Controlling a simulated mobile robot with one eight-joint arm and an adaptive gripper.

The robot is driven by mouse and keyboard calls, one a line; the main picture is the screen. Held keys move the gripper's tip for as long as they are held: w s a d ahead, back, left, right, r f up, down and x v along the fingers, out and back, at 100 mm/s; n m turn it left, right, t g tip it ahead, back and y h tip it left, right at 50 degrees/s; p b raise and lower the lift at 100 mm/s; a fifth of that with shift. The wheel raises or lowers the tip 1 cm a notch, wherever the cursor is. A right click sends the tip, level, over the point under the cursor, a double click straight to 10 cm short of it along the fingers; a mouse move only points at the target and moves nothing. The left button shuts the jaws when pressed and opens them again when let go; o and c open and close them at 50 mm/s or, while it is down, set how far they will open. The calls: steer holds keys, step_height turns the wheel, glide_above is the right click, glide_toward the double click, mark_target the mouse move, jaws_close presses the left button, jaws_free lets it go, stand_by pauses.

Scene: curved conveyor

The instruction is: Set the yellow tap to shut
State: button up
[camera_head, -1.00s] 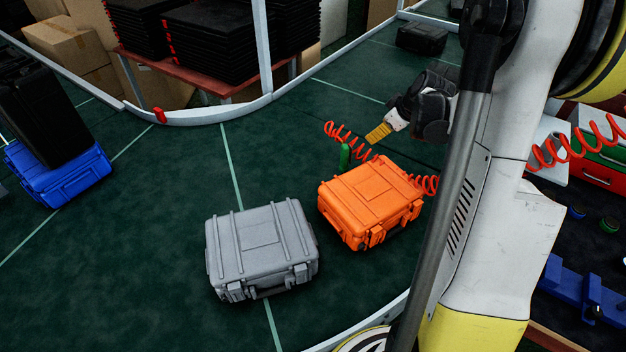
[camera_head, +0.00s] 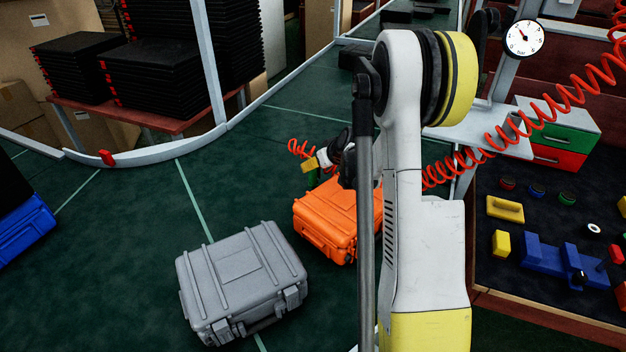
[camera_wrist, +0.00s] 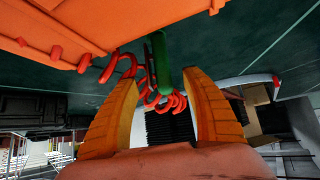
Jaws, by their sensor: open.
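I cannot pick out a yellow tap with certainty. Several yellow pieces lie on the right-hand bench, including a yellow handle-shaped piece (camera_head: 505,209) and a small yellow block (camera_head: 501,243). My gripper (camera_head: 310,164) is over the conveyor, behind the orange case (camera_head: 328,215), beside an upright green tool (camera_head: 314,179). In the wrist view my gripper (camera_wrist: 162,80) is open. Its two yellow-orange fingers stand apart, with the green tool (camera_wrist: 161,62) showing between and beyond their tips. I cannot tell whether they touch it.
A red coiled hose (camera_wrist: 172,103) hangs by the green tool. A grey case (camera_head: 240,275) sits on the green conveyor, left of the orange one. A pressure gauge (camera_head: 524,39) and a drawer box (camera_head: 560,130) are at the right. A blue crate (camera_head: 22,228) is at the left.

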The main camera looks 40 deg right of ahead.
steer(key=shift+x, duration=1.05)
steer(key=shift+r, duration=0.15)
jaws_close()
